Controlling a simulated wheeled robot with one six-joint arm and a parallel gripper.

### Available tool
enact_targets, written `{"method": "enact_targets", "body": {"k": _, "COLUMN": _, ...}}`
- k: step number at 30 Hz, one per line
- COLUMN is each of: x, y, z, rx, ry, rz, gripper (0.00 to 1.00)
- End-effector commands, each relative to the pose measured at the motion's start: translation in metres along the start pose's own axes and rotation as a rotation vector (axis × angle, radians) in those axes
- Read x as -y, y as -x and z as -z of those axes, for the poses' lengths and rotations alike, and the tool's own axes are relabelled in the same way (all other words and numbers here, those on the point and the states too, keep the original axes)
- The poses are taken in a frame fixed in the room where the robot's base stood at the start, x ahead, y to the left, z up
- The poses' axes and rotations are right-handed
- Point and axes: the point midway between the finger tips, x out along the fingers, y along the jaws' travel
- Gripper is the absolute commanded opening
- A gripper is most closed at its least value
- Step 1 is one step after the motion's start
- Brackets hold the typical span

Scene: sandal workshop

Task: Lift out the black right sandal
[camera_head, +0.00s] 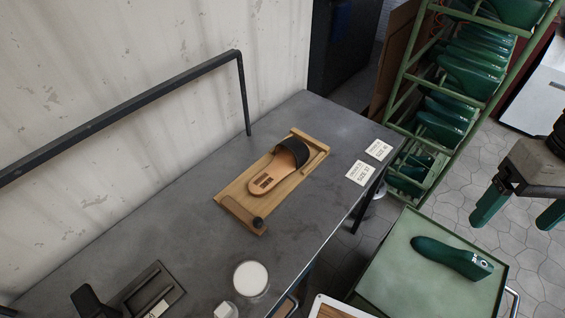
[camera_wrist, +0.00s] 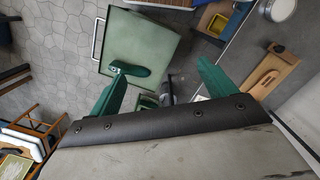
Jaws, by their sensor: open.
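A sandal (camera_head: 278,168) with a black strap and a tan footbed lies on a wooden board (camera_head: 232,192) on the grey bench. The board has a raised bar at its strap end and a wooden piece with a dark knob at its heel end. The sandal (camera_wrist: 264,84) and board (camera_wrist: 284,62) also show at the right of the wrist view. My gripper (camera_head: 520,212) is at the right edge of the head view, well away from the sandal, over the floor side. Its green fingers (camera_wrist: 162,84) are spread apart with nothing between them.
A green trolley top (camera_head: 400,270) holds a green shoe last (camera_head: 450,257). A green rack (camera_head: 440,110) of lasts stands behind.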

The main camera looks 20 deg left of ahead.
Motion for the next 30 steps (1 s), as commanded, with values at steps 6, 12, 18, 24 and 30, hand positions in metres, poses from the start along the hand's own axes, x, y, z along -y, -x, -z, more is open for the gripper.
{"method": "enact_targets", "body": {"k": 6, "x": 0.062, "y": -0.020, "z": 0.075, "rx": 0.081, "ry": 0.367, "rz": -0.020, "gripper": 0.83}}
{"method": "enact_targets", "body": {"k": 12, "x": 0.140, "y": -0.056, "z": 0.137, "rx": 0.124, "ry": 0.774, "rz": -0.032, "gripper": 0.83}}
{"method": "enact_targets", "body": {"k": 18, "x": 0.233, "y": -0.112, "z": 0.185, "rx": 0.145, "ry": 1.241, "rz": -0.037, "gripper": 0.83}}
{"method": "enact_targets", "body": {"k": 24, "x": 0.321, "y": -0.172, "z": 0.218, "rx": 0.129, "ry": 1.724, "rz": -0.039, "gripper": 0.83}}
{"method": "enact_targets", "body": {"k": 30, "x": 0.375, "y": -0.195, "z": 0.257, "rx": 0.035, "ry": 2.155, "rz": -0.071, "gripper": 0.83}}
